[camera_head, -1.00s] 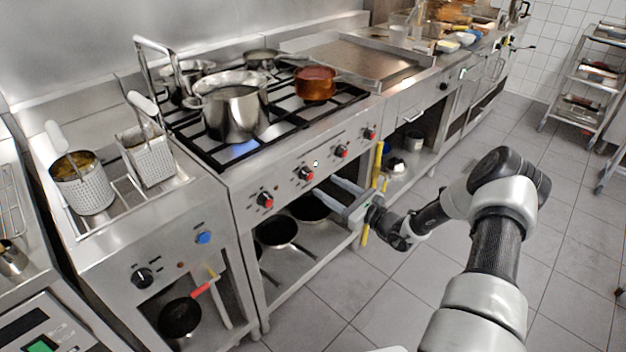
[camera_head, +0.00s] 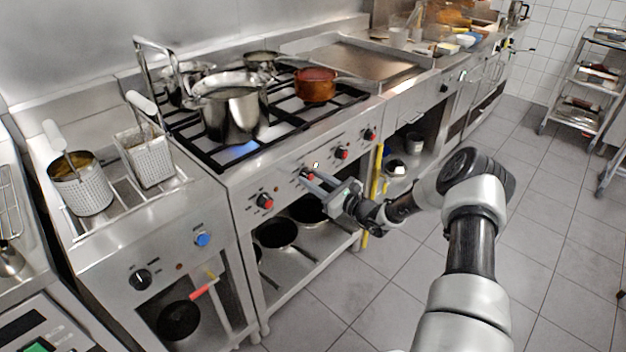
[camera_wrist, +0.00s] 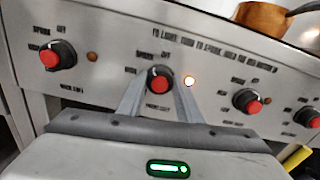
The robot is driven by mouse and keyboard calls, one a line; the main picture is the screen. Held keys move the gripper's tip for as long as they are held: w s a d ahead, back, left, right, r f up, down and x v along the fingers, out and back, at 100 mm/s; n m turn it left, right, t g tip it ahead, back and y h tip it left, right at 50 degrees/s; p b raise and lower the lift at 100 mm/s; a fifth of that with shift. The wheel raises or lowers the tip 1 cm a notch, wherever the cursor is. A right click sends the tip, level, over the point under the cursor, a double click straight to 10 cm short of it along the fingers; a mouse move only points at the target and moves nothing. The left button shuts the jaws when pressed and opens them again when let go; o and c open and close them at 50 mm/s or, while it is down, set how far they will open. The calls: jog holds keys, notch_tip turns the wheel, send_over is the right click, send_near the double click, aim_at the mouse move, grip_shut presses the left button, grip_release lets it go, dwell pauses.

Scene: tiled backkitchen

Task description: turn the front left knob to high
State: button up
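The row of black knobs with red faces runs along the range's front panel. The second knob from the left (camera_head: 307,174) is the one at my gripper; its label below is too blurred to read surely. In the wrist view this knob (camera_wrist: 160,79) shows between my two fingertips, one on each side. My gripper (camera_wrist: 160,92) is open around it; whether the fingers touch it cannot be told. It also shows in the head view (camera_head: 311,182), reaching to the panel from the right. A small lamp (camera_wrist: 189,80) right of the knob glows.
The leftmost knob (camera_wrist: 58,55) and the knob to the right (camera_wrist: 246,101) flank my gripper closely. A steel pot (camera_head: 232,112) stands over a blue flame, and a copper pot (camera_head: 315,85) stands farther right. Pans (camera_head: 275,232) lie on the shelf below. The floor in front is clear.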

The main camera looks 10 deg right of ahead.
jog(key=shift+c, duration=0.7)
jog(key=shift+n, duration=0.4)
jog(key=n+b, duration=0.1)
jog(key=n, duration=0.2)
jog(key=shift+f+n, duration=0.1)
jog(key=shift+n, duration=0.3)
jog(key=n+b, duration=0.1)
jog(key=n, duration=0.4)
jog(key=shift+b, duration=0.35)
jog(key=o, duration=1)
jog(key=shift+o, duration=0.2)
jog(key=shift+s, duration=0.15)
